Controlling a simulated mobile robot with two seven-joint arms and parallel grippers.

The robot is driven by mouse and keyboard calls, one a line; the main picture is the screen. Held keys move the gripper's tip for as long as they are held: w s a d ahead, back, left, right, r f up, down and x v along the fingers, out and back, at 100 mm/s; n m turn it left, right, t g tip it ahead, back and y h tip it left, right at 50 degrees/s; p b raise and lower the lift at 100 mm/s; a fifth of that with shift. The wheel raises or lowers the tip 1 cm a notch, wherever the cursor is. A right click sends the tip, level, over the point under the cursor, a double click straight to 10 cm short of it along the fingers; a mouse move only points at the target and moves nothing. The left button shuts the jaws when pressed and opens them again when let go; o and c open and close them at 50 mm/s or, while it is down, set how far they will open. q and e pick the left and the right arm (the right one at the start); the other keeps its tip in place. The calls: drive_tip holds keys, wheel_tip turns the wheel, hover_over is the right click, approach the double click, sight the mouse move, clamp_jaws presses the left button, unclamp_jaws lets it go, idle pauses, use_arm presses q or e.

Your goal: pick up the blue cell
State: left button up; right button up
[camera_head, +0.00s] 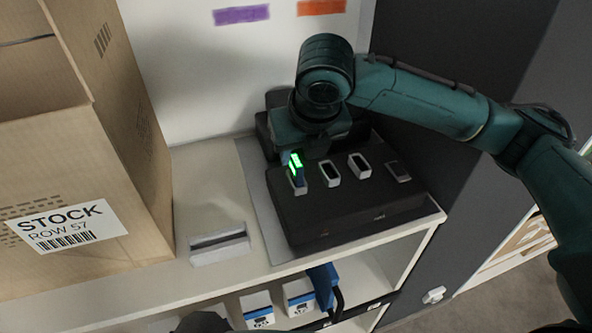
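The blue cell (299,177) stands upright in the leftmost white-rimmed slot of the black charging block (345,215). A bright green light shows at its top. The other slots look empty. My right gripper (293,156) is at the top of the cell, pointing down, with the arm reaching in from the right. The fingers are small and partly hidden by the gripper body and the green glow, so I cannot tell whether they close on the cell. My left gripper is not in view.
A large cardboard carton (75,185) stands on the left of the shelf (195,185). A white slotted holder (219,244) lies between it and the block. Blue-and-white boxes (299,297) and a blue item (322,284) are on the lower shelf. A dark panel rises at right.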

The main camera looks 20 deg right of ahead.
sight(297, 162)
drive_tip(key=shift+x, duration=3.1)
drive_tip(key=shift+w, duration=0.15)
drive_tip(key=shift+c, duration=0.3)
drive_tip(key=shift+r, duration=0.1)
clamp_jaws()
